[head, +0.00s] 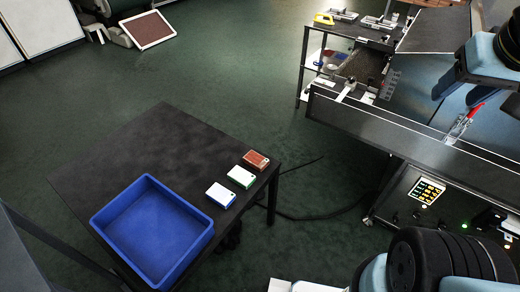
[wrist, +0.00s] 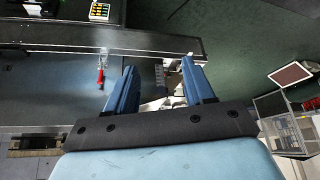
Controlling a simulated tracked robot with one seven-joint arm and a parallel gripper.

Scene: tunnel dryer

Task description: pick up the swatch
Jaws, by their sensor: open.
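Three small swatch-like blocks lie in a row on the black table in the head view: a red-brown one (head: 256,160), a green-and-white one (head: 241,177) and a blue-and-white one (head: 220,195). I cannot tell which one the task means. They lie apart, along the table's right edge. My gripper (wrist: 158,63) is open in the wrist view, its two blue fingers spread with nothing held between them. In the head view my arm's end is at the upper right, over the machine and far from the blocks. None of the blocks shows in the wrist view.
A blue bin (head: 150,228) stands on the black table (head: 150,145), left of the blocks. The machine (head: 420,130) with a red-handled clamp (head: 473,111) fills the right. A brown framed panel (head: 149,30) lies at the back. Open green floor lies between table and machine.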

